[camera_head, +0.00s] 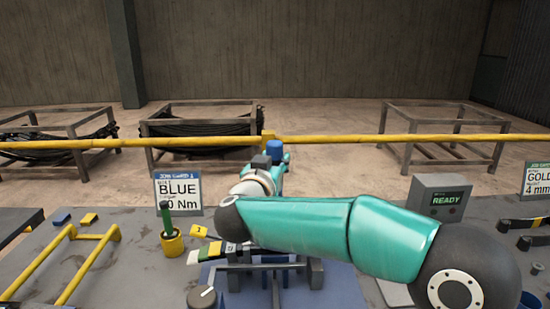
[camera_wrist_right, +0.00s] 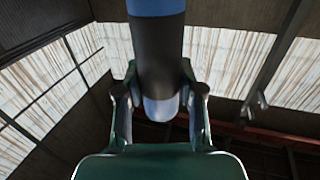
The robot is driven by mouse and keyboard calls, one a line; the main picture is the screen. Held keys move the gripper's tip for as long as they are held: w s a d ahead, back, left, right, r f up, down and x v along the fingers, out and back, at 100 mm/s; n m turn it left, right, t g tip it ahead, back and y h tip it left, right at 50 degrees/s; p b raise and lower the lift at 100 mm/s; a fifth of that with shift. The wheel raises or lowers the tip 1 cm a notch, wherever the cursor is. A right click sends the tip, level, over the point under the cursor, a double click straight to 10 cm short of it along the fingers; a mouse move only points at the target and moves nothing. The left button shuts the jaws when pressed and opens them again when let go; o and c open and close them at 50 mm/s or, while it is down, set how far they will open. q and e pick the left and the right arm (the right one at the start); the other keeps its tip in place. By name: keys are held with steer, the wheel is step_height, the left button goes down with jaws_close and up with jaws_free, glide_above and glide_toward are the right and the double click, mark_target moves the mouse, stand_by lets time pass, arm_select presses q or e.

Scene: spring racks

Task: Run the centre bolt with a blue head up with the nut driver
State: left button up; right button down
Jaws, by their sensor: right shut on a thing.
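My right gripper (camera_head: 264,163) is raised over the middle of the bench. It is shut on a dark cylindrical tool with a blue end, seemingly the nut driver (camera_head: 275,147). In the right wrist view the nut driver (camera_wrist_right: 158,50) stands between the two fingers (camera_wrist_right: 160,100), blue at the top, dark in the middle, with a pale rounded lower end. A dark fixture (camera_head: 275,268) with a colour-banded bar (camera_head: 215,252) lies below my right arm. I cannot make out the blue-headed centre bolt; my arm covers part of the fixture. My left gripper is not in view.
A job card (camera_head: 178,191) reading BLUE stands behind a green-handled tool (camera_head: 166,218) in a yellow cup (camera_head: 172,243). A grey box (camera_head: 440,197) reads READY. A yellow rail (camera_head: 350,139) crosses behind the bench. A dial (camera_head: 205,297) is at the front, yellow bars (camera_head: 80,265) at left.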

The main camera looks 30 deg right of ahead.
steer(key=shift+f+b, duration=1)
steer(key=shift+f, duration=1)
steer(key=shift+p, duration=0.65)
stand_by(0.7)
steer(key=c, duration=1.5)
jaws_free()
jaws_close()
